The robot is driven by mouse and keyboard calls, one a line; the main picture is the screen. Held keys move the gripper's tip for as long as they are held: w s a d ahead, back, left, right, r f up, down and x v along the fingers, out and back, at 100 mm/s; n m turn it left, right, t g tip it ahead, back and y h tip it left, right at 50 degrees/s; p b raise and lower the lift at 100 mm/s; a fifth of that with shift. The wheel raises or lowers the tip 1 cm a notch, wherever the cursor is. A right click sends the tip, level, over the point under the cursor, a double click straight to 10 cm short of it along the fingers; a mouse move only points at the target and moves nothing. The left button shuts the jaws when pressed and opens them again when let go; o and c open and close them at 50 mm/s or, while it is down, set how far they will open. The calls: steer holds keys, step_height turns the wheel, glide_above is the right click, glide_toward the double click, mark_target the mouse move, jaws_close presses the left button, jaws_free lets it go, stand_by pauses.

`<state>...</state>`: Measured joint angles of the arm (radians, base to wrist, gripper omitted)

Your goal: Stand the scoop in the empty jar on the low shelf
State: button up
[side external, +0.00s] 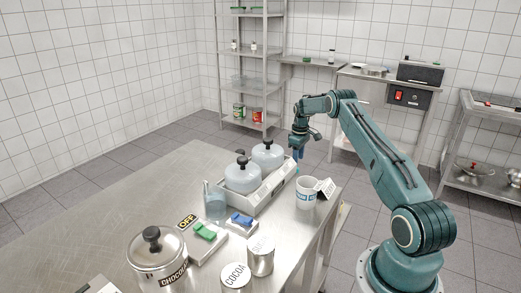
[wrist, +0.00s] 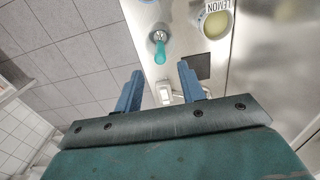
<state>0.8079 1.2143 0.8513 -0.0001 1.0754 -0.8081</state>
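My gripper (side external: 299,154) hangs above the far end of the steel table, beyond a white mug-like jar (side external: 306,194). A low pale rack (side external: 262,196) holds two lidded jars (side external: 243,176) with black knobs. I cannot tell which jar is the empty one.
A clear bluish container (side external: 215,203) stands left of the rack. A chocolate jar (side external: 157,258) and cans (side external: 260,256) stand nearer. A LEMON-labelled vessel (wrist: 214,22) is at the wrist view's top.

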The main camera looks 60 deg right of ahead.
step_height(320, 180, up, 9)
stand_by(0.4)
stand_by(0.9)
steer(key=w+a+r+t, duration=0.1)
steer(key=w+a+r, duration=0.2)
steer(key=a+r, duration=0.95)
steer(key=s+a+r+t+h, duration=0.1)
steer(key=s+a+r, duration=0.2)
steer(key=a+r, duration=0.35)
steer(key=s+a+r, duration=0.2)
steer(key=a+r, duration=0.3)
steer(key=a, duration=0.3)
steer(key=s+a+r+t, duration=0.2)
steer(key=s+a+r, duration=0.1)
steer(key=s+a, duration=0.8)
steer(key=s+a+f, duration=0.2)
steer(key=s+a, duration=0.2)
steer(key=s, duration=0.3)
steer(key=s+a+f+t+y, duration=0.1)
steer(key=s+a+f, duration=0.2)
steer(key=s, duration=0.3)
steer(key=shift+s+a+f+t, duration=0.15)
steer(key=shift+s+a+t, duration=0.2)
steer(key=shift+a, duration=0.4)
